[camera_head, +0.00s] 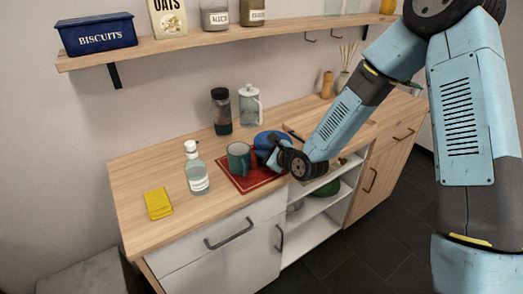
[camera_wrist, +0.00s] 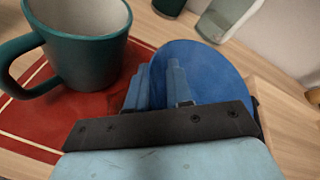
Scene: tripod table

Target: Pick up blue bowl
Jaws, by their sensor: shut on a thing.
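The blue bowl (camera_head: 270,140) is at the right back edge of the red mat on the counter, mostly hidden behind my gripper in the head view. In the wrist view the blue bowl (camera_wrist: 205,65) shows as a round blue shape just beyond the fingers. My gripper (camera_head: 272,158) reaches it from the front right. In the wrist view the two blue fingers of my gripper (camera_wrist: 158,85) are shut on the bowl's near left rim. The exact contact is partly hidden by the fingers. I cannot tell whether the bowl is off the surface.
A green mug (camera_head: 238,158) stands close left of the bowl on the red mat (camera_head: 248,184). A dark-lidded jar (camera_head: 221,112) and a white-lidded glass press (camera_head: 250,105) stand behind. A clear bottle (camera_head: 196,170) and yellow sponge (camera_head: 158,203) are farther left.

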